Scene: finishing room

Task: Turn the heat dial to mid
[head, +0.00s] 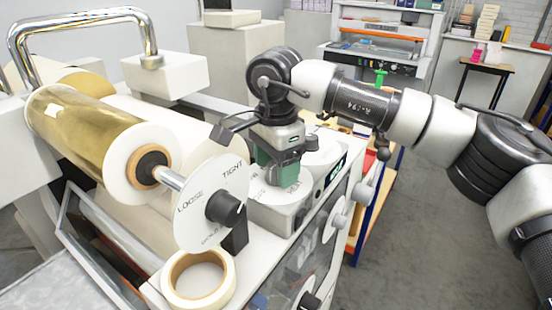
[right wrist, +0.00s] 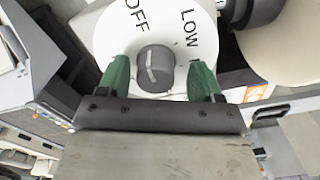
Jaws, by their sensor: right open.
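The heat dial is a white disc (right wrist: 192,22) with a grey knob (right wrist: 155,68) in the right wrist view. The words OFF and LOW show on it; the rest is cut off or hidden. A pale line on the knob runs roughly toward OFF. My right gripper (head: 277,178) points down over this dial (head: 259,193) in the head view. Its green fingers are open, one on each side of the knob, with a visible gap on both sides in the right wrist view. In the head view the gripper hides the knob. My left gripper is not in view.
A LOOSE/TIGHT dial (head: 215,205) with a black knob stands just left of my right gripper, beside a gold foil roll (head: 95,125). A tape roll (head: 199,281) lies in front. More knobs (head: 338,220) line the machine's right side. Open floor (head: 420,230) lies to the right.

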